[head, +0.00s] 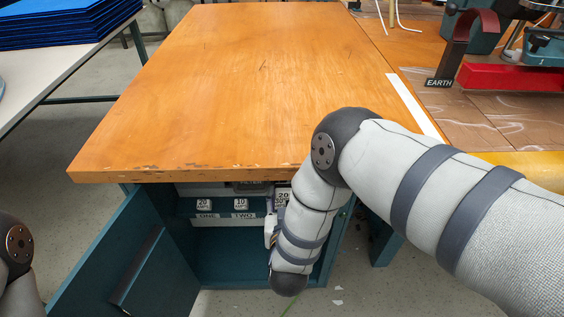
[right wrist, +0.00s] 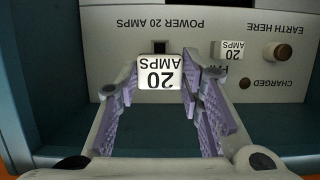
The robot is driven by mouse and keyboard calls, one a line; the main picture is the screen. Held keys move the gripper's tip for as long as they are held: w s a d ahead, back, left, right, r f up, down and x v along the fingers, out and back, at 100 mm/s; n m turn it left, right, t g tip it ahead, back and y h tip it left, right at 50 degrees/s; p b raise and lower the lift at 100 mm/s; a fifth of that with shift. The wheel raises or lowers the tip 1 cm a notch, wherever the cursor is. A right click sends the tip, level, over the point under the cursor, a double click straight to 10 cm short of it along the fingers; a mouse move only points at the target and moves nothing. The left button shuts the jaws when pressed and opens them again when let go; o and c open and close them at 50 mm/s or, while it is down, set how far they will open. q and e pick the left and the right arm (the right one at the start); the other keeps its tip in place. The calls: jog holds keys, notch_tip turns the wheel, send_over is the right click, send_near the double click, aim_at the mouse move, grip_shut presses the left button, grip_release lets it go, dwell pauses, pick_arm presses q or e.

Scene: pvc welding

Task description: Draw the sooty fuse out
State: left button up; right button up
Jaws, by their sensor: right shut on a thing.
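In the right wrist view, a fuse (right wrist: 160,73) with a white face marked 20 AMPS sits between the purple-padded fingers of my right gripper (right wrist: 158,85), which is shut on it. Behind it is a pale panel (right wrist: 120,60) lettered POWER 20 AMPS, upside down in this view. A dark square opening (right wrist: 159,47) shows just beyond the fuse; whether the fuse still enters the panel I cannot tell. No soot shows on its face. In the head view, my right gripper (head: 270,228) is partly hidden by my arm, inside the cabinet (head: 225,270) under the bench. My left gripper is out of view.
Another 20 AMPS block (right wrist: 232,48) and a round knob (right wrist: 283,53) are beside the held fuse. Labelled fuses ONE (head: 204,204) and TWO (head: 240,204) sit left of my gripper. The cabinet door (head: 125,255) stands open at left; the wooden benchtop (head: 230,80) overhangs.

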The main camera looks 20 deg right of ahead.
jog(key=v, duration=0.1)
jog(key=p+v, duration=0.1)
jog(key=v, duration=0.1)
jog(key=shift+s+a+f, duration=0.15)
jog(key=shift+s+f, duration=0.15)
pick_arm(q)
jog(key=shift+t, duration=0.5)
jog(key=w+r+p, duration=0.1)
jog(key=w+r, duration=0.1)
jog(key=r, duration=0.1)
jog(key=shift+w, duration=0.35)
pick_arm(e)
jog(key=s+a, duration=0.2)
jog(key=s, duration=0.5)
jog(key=shift+s, duration=0.35)
